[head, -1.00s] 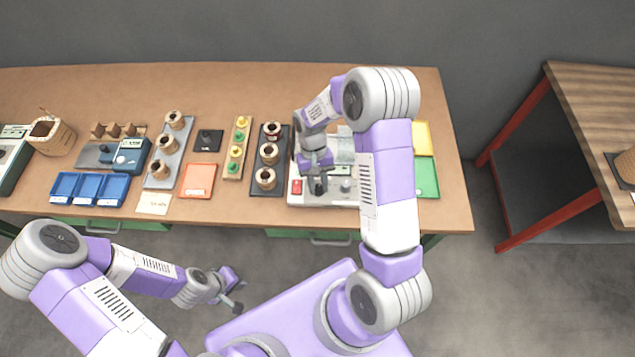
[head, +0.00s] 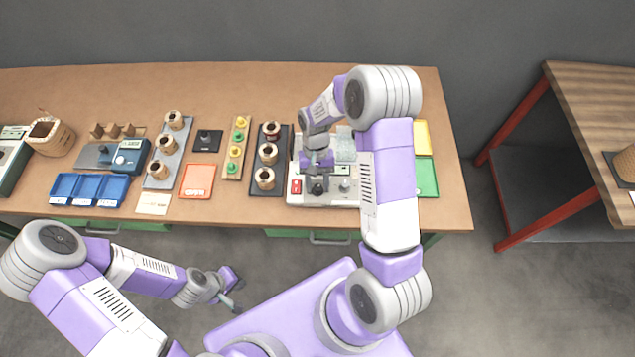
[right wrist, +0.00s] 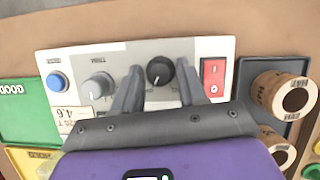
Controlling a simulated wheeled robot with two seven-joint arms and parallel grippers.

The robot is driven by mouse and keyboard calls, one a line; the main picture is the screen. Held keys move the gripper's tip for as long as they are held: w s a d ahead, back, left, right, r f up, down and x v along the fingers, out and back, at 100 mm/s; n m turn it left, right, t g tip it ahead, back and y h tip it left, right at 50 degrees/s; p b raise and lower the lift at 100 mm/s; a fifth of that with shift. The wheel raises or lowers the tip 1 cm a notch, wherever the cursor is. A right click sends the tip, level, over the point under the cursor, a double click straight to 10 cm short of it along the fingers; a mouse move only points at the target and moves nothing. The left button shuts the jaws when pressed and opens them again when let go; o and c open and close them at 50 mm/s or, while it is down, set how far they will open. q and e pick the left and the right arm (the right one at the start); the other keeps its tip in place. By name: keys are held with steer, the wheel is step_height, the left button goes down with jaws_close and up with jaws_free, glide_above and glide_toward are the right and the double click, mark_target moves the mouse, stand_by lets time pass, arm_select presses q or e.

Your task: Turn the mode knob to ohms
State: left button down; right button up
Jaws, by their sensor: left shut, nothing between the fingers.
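The white-and-grey tester (head: 340,196) stands on the bench. Its black knob (right wrist: 160,70) has a white pointer mark and shows in the right wrist view; the markings around it are too small to read. My right gripper (right wrist: 158,85) is open, with one finger on each side of the black knob and a visible gap to it. In the head view the right gripper (head: 318,176) is low over the tester's front panel. A grey knob (right wrist: 98,86) sits beside the black one. My left gripper (head: 236,295) is shut and empty, off the bench's front edge.
The red rocker switch (right wrist: 213,77) is close beside one right finger. A blue button (right wrist: 57,81) is at the panel's other end. The coil holder (head: 268,190) stands left of the tester, and the green tray (head: 427,178) stands right of it.

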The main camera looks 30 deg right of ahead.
steer(key=shift+o, duration=0.8)
steer(key=p+v, duration=0.1)
steer(key=v, duration=0.6)
steer(key=shift+r, duration=0.3)
steer(key=shift+f, duration=0.1)
